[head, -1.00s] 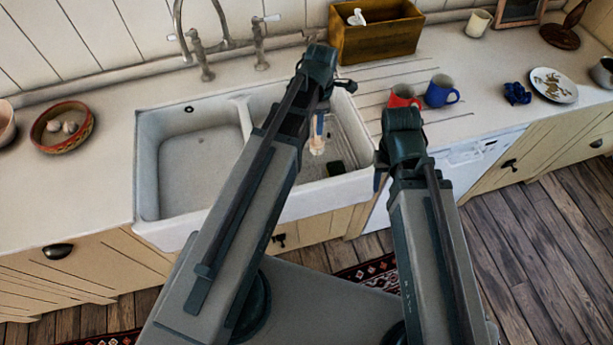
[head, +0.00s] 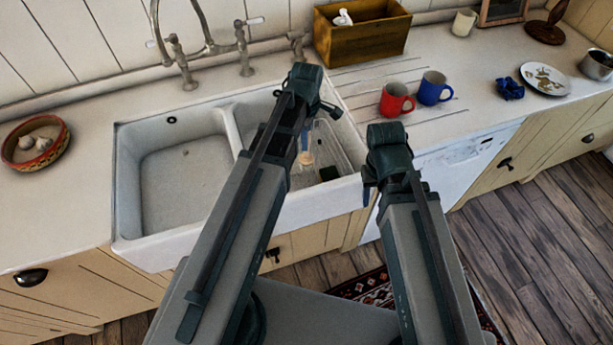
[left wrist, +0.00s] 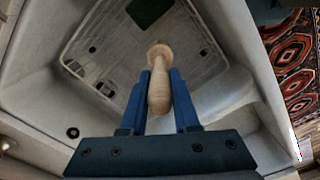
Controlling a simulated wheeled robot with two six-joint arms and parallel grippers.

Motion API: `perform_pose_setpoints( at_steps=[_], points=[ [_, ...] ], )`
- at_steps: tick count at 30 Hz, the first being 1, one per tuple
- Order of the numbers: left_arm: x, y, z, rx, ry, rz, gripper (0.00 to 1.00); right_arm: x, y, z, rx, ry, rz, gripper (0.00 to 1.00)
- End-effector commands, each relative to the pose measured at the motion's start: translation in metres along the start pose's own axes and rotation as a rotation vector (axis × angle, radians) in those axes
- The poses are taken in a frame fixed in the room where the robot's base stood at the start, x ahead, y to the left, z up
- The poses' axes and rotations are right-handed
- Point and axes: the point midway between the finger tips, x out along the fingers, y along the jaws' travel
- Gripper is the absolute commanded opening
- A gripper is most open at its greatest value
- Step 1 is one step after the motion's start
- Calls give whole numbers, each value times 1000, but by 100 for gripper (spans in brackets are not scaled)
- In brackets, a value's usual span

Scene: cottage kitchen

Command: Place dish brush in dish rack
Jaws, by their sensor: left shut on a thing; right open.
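The dish brush (left wrist: 158,85) shows a pale wooden knobbed handle in the left wrist view. My left gripper (left wrist: 160,78) has its blue fingers shut on either side of it. In the head view my left gripper (head: 307,132) hangs over the right sink basin, with a tan end of the brush (head: 305,158) below the fingers. The bristles are not clearly visible. A pale slotted tray, which looks like the dish rack (left wrist: 105,50), lies below the brush in the basin. My right gripper (head: 370,190) is open in front of the counter edge, its fingers mostly hidden.
A dark green sponge-like block (head: 329,173) lies in the right basin (head: 262,105); the left basin (head: 185,180) is empty. A red mug (head: 396,100) and a blue mug (head: 434,88) stand right of the sink. The tap (head: 185,60) rises behind it.

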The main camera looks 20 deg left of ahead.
Motion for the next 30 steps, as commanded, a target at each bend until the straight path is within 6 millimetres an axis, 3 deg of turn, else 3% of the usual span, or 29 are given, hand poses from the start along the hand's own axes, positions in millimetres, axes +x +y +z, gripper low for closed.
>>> perform_pose_setpoints(
  at_steps=[12,20,30],
  points=[
    [59,0,0,-2,0,0,0,58,-6,-3,0,0,0,50],
    [62,0,0,-3,0,0,0,62,-6,-4,0,0,0,50],
    [98,0,0,-3,0,0,0,98,-9,-6,0,0,0,50]
  ],
)
